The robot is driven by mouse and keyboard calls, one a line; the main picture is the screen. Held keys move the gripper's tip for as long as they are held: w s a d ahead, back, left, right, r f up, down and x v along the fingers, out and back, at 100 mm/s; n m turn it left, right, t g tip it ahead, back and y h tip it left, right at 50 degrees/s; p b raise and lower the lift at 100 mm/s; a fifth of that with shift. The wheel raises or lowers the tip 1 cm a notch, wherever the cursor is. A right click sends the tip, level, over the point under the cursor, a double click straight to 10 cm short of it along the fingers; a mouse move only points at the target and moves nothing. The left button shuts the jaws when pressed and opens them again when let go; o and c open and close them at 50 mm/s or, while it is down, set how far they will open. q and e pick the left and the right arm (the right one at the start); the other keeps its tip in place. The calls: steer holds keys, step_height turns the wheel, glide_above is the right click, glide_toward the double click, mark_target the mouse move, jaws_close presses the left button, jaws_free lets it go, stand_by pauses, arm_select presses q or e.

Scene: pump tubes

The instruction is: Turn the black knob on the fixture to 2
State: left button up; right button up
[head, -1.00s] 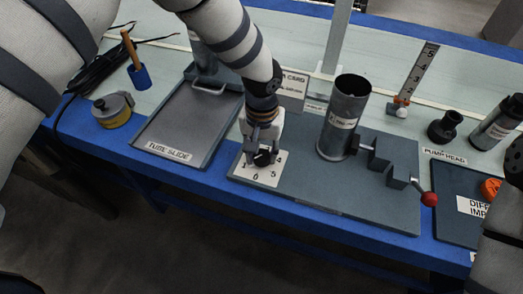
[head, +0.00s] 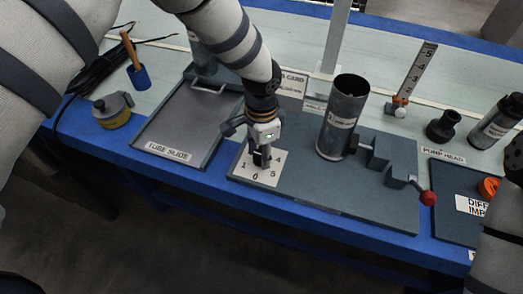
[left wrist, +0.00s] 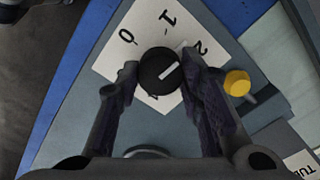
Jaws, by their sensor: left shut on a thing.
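The black knob (left wrist: 158,71) shows in the left wrist view with a white pointer line on top. The line slants up and right, roughly toward the printed 2. The knob sits on a white number plate (left wrist: 125,52); 0, 1 and 2 show there. In the head view the plate (head: 271,182) lies at the left end of the grey fixture, and the knob is largely hidden by my gripper. My left gripper (left wrist: 160,70) is shut on the knob, one finger on each side. It points down over the plate in the head view (head: 261,160). My right gripper is not in view.
A grey cylinder (head: 343,115) stands on the fixture (head: 320,195) right of my gripper, with a red-ball crank (head: 428,198) further right. The tube slide tray (head: 185,120) is at left. A yellow round part (left wrist: 237,83) shows beside a finger in the wrist view.

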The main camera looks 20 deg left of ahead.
mark_target(261, 155)
arm_select(q)
steer(key=m, duration=0.4)
steer(key=shift+m, duration=0.4)
stand_by(0.4)
steer(key=o, duration=1.2)
steer(key=shift+a, duration=0.1)
steer(key=shift+c, duration=0.2)
step_height(261, 155, up, 12)
